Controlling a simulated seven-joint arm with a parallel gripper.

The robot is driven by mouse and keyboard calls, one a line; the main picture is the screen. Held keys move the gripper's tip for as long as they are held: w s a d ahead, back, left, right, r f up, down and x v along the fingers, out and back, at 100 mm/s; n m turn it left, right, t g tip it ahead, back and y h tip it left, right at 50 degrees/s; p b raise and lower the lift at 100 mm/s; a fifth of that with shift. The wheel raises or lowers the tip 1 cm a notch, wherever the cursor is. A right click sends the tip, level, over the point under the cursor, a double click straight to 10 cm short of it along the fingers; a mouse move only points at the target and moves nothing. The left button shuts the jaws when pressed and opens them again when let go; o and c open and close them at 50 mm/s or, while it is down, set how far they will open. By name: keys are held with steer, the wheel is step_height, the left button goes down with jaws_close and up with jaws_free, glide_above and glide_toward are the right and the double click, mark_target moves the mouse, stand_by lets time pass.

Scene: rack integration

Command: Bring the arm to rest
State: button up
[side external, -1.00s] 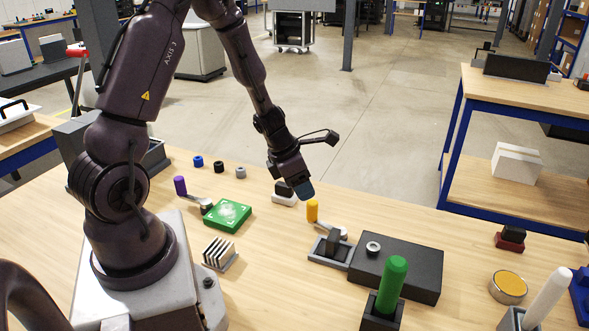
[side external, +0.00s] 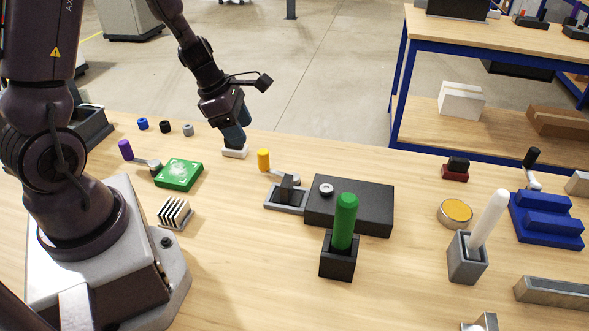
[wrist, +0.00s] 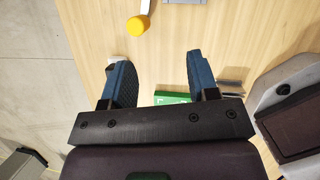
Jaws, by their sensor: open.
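My gripper (side external: 233,132) hangs over the far edge of the wooden table, pointing down, just above a small white block (side external: 236,152). I cannot tell in the side view whether it touches the block. In the wrist view my gripper (wrist: 158,75) has its two blue-padded fingers wide apart, with only bare table and part of the green board (wrist: 172,98) showing between them. A white piece (wrist: 118,57) shows behind the left fingertip.
A yellow-handled part (side external: 263,160) stands close to the right of my gripper. The green board (side external: 178,174) lies to its left. A black box (side external: 365,210), a green-handled tool (side external: 344,222) and a white-handled tool (side external: 488,220) are further right. The front middle table is clear.

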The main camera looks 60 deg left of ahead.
steer(key=s+d+r+m+t+y, duration=0.1)
steer(key=s+d+r+m, duration=0.4)
steer(key=r+m, duration=0.5)
steer(key=s+d+r+m, duration=0.6)
steer(key=d+r+m, duration=0.2)
steer(key=m, duration=1.1)
step_height(320, 180, up, 3)
steer(key=shift+d+f+t+y, duration=0.15)
steer(key=shift+f+t+y, duration=0.05)
steer(key=shift+t+y, duration=0.2)
